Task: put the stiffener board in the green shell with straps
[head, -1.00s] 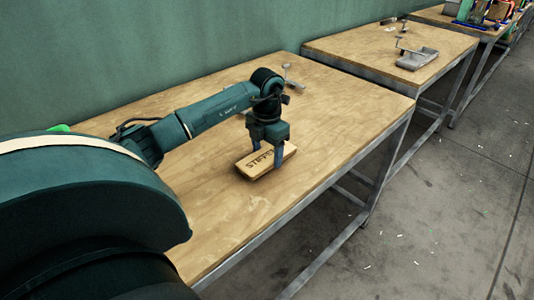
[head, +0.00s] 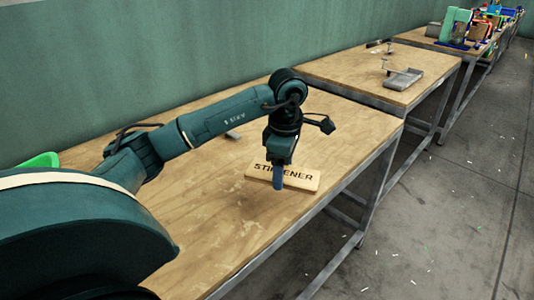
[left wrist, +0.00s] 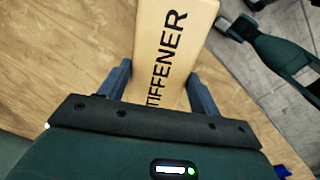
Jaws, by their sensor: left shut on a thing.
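The stiffener board (head: 306,181) is a flat wooden block with dark lettering. My left gripper (head: 279,184) is shut across it, pointing down over the right part of the near table. In the left wrist view the board (left wrist: 172,50) sits between the two fingers (left wrist: 160,88), its lettered face towards the camera. I cannot tell whether it touches the tabletop. A bright green thing (head: 40,160) shows at the far left, mostly hidden behind my arm; I cannot tell whether it is the green shell, and no straps show. My right gripper is not in view.
The near wooden table (head: 225,215) is mostly bare. A small grey item (head: 232,135) lies behind my arm. A second table (head: 345,68) holds a grey tray (head: 403,79). A farther table carries coloured things, one green (head: 455,24). A green wall runs behind.

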